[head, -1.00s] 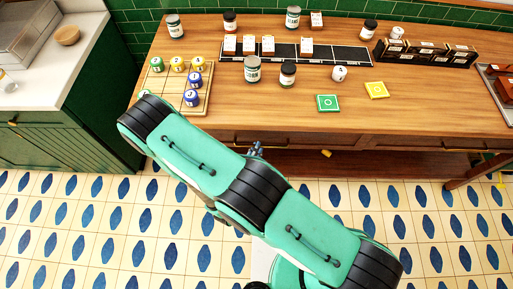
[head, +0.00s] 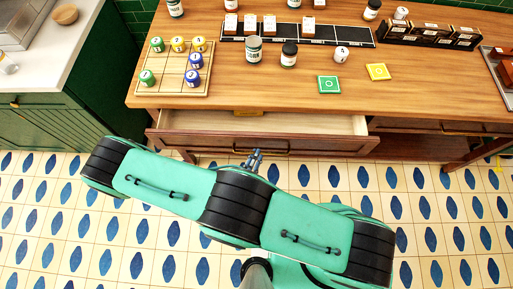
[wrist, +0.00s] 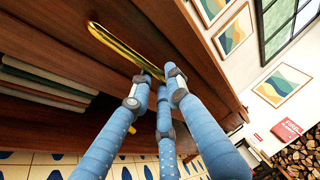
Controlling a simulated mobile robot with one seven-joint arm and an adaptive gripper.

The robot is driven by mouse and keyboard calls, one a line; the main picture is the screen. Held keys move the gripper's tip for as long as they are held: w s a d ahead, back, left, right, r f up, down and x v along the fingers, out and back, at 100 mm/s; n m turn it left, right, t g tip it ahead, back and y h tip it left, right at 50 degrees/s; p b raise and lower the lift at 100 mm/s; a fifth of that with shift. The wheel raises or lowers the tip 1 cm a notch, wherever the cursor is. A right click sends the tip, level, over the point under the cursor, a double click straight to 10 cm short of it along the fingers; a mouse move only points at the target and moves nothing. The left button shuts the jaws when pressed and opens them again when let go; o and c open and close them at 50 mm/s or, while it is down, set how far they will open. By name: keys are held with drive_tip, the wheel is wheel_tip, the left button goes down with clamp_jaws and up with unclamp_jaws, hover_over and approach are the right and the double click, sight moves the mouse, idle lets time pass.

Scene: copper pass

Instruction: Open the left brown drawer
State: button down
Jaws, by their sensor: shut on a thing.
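The left brown drawer (head: 330,146) stands pulled out from under the wooden table in the head view, its pale inside showing from above. Its brass handle (wrist: 112,46) runs along the drawer front in the wrist view. My gripper (wrist: 155,78), with blue fingers, is shut on the handle near its right end in that view. My gripper (head: 254,157) also shows small at the drawer front in the head view. My arm hides no large part of the drawer.
The tabletop (head: 300,96) holds several jars, a board with numbered pieces (head: 170,70), a green tile (head: 329,85) and a yellow tile (head: 378,72). A green cabinet (head: 50,125) stands at left. A closed drawer with a handle (head: 475,128) is at right. Tiled floor lies in front.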

drive_tip(key=shift+s, duration=0.7)
drive_tip(key=c, duration=1.6)
unclamp_jaws()
drive_tip(key=shift+c, duration=0.2)
drive_tip(key=shift+s, duration=0.1)
wheel_tip(320, 180, up, 6)
drive_tip(key=s+a, duration=0.1)
drive_tip(key=s, duration=0.1)
drive_tip(key=shift+s+r, duration=0.2)
drive_tip(key=shift+s, duration=0.05)
drive_tip(key=shift+a, duration=0.1)
